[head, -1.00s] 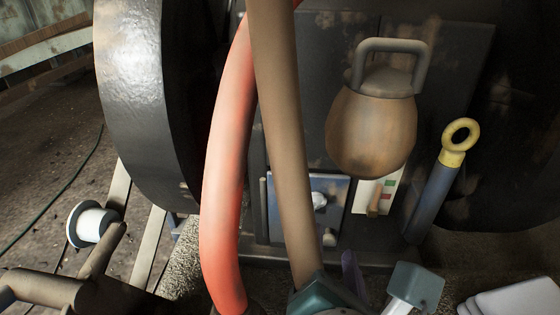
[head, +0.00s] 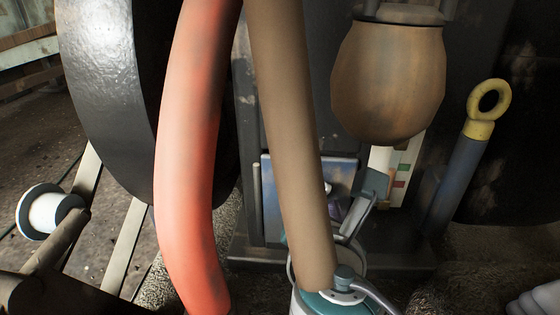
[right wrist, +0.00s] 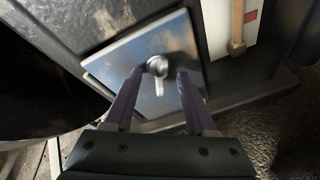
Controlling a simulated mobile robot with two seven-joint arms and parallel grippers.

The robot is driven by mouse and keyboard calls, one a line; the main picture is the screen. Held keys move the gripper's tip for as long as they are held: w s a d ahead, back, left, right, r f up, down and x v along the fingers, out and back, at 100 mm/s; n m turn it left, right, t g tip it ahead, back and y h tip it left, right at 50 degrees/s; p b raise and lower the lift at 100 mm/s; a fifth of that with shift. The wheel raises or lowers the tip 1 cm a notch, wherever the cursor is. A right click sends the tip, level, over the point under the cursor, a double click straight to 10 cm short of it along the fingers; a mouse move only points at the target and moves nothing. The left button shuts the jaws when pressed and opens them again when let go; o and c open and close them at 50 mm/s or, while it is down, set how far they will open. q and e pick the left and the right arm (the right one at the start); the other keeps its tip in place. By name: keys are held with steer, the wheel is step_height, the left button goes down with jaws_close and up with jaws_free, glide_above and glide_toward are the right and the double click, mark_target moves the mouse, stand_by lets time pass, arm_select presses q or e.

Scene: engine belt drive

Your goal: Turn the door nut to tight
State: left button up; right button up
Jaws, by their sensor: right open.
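The door nut (right wrist: 157,66) is a rounded metal knob with a short tab pointing down. It sits on a grey metal door (right wrist: 115,60) in the right wrist view. My right gripper (right wrist: 158,75) is open, with its purple fingers on either side of the nut. I cannot tell whether they touch it. In the head view the door (head: 270,205) shows partly behind a brown pipe, and my right gripper (head: 338,206) is in front of it. The nut is mostly hidden there. My left gripper is not in view.
A brown pot-shaped vessel (head: 388,85) is above right. A yellow-ringed blue rod (head: 465,160) stands farther right. A wooden handle (right wrist: 237,30) is beside the door.

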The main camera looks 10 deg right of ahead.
jaws_close()
stand_by(0.4)
